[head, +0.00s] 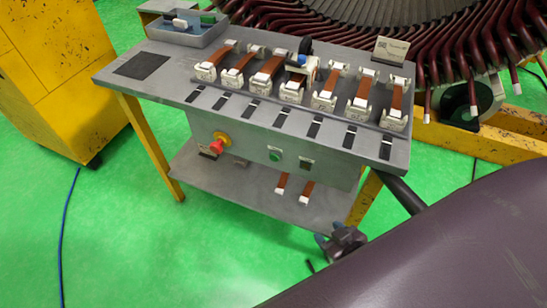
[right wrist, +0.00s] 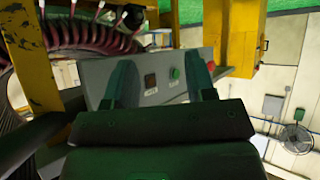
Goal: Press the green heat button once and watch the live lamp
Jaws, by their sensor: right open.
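The green heat button (head: 275,155) sits on the grey front panel (head: 245,150) of the workbench. A small dark square lamp (head: 305,164) is to its right and looks unlit. In the right wrist view the green button (right wrist: 175,73) and the dark lamp (right wrist: 150,80) show between my fingers, beyond the fingertips. My right gripper (head: 342,240) is low in front of the bench, right of and below the button, apart from the panel. Its two fingers (right wrist: 162,75) are spread and empty. My left gripper is not in view.
A red knob on a yellow base (head: 217,143) is left of the button. Several copper-coloured coils (head: 268,68) stand in white holders on the benchtop. Two coil pieces (head: 305,192) lie on the lower shelf (head: 245,190). A large stator (head: 460,50) is behind. Green floor is clear in front.

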